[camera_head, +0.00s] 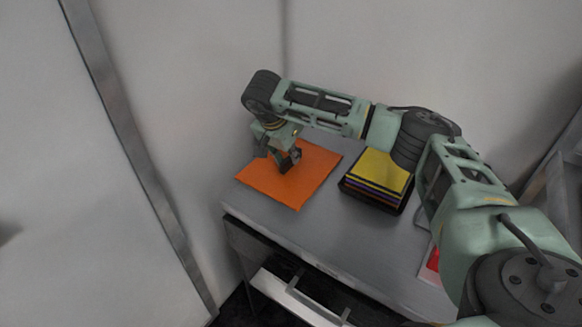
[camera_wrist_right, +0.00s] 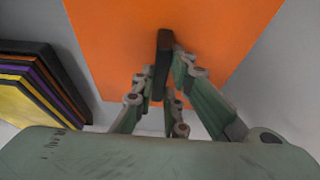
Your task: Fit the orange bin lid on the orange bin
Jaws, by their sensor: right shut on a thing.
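The orange bin lid (camera_head: 298,189) shows as a flat orange sheet at the left of the grey table. My right gripper (camera_head: 290,160) points down over its middle and is shut on the lid. In the right wrist view the lid (camera_wrist_right: 115,45) fills the top middle, with the closed dark fingertips (camera_wrist_right: 163,65) against it. I cannot tell whether the lid rests on the table or hangs just above it. I do not see the orange bin as a separate thing. My left gripper is not in view.
A stack of coloured flat pieces, yellow on top (camera_head: 381,170), stands on the table right of the lid; it also shows in the wrist view (camera_wrist_right: 28,100). A red item (camera_head: 433,262) is partly hidden by my right arm. The table (camera_head: 330,235) is bare in front; walls stand behind and left.

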